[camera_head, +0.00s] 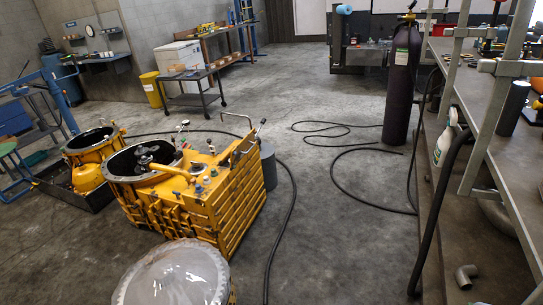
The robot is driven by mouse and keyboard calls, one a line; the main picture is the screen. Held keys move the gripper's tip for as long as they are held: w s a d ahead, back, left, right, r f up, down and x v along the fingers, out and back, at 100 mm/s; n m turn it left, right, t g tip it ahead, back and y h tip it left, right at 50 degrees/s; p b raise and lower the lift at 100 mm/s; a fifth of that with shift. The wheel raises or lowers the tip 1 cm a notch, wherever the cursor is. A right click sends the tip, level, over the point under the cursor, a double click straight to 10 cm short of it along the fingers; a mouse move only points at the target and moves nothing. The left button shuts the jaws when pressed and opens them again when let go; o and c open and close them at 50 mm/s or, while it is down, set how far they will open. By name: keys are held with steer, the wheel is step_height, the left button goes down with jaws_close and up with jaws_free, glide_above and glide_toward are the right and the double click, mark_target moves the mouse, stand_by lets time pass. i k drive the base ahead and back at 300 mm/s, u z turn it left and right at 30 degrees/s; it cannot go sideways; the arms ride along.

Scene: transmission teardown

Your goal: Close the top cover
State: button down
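A yellow ribbed transmission housing (215,200) stands on the floor left of centre. Its round bell end at the left is open, with a dark inside and a yellow shaft part (165,168) across it. Small fittings sit on its top face. A yellow plate with a metal handle (243,148) stands up along its right rear edge; it may be the top cover, but I cannot tell whether it is hinged there. My gripper is not in view.
A round, pale-topped yellow part (175,275) is cut off at the bottom edge. A second yellow housing (90,155) sits in a dark tray at left. A black hose (290,215) crosses the floor. A gas cylinder (402,85) and workbench (485,95) stand right. Centre floor is mostly clear.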

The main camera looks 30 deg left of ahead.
mark_target(244, 147)
steer(key=u, duration=0.1)
steer(key=i, duration=0.8)
steer(key=u, duration=0.4)
steer(key=i, duration=1.55)
steer(key=u, duration=0.3)
